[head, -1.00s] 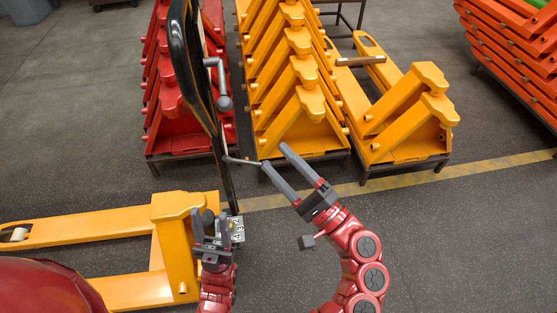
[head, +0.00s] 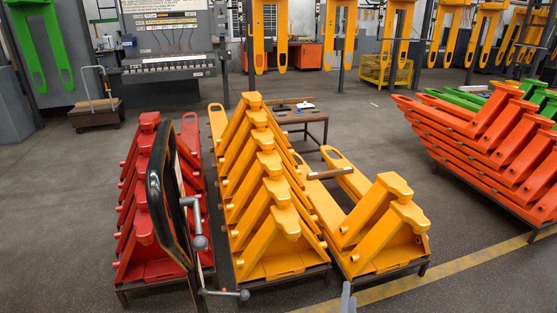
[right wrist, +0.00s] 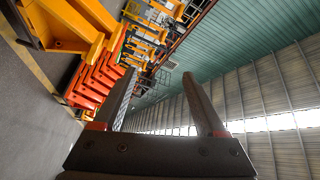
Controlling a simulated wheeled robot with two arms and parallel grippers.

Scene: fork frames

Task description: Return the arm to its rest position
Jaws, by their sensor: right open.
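In the right wrist view my right gripper (right wrist: 159,74) has two dark grey fingers spread apart with nothing between them. In the head view only a grey finger end of my right gripper (head: 347,299) shows at the bottom edge, in front of the short yellow fork-frame stack (head: 385,235). The rest of my right arm is out of the head view. My left gripper and arm are not in view.
A black upright handle frame (head: 154,200) with a crank (head: 198,242) stands close at the left. Behind it are red (head: 140,215) and yellow (head: 262,200) fork-frame stacks. An orange stack (head: 470,135) stands at the right. Floor at bottom right is clear.

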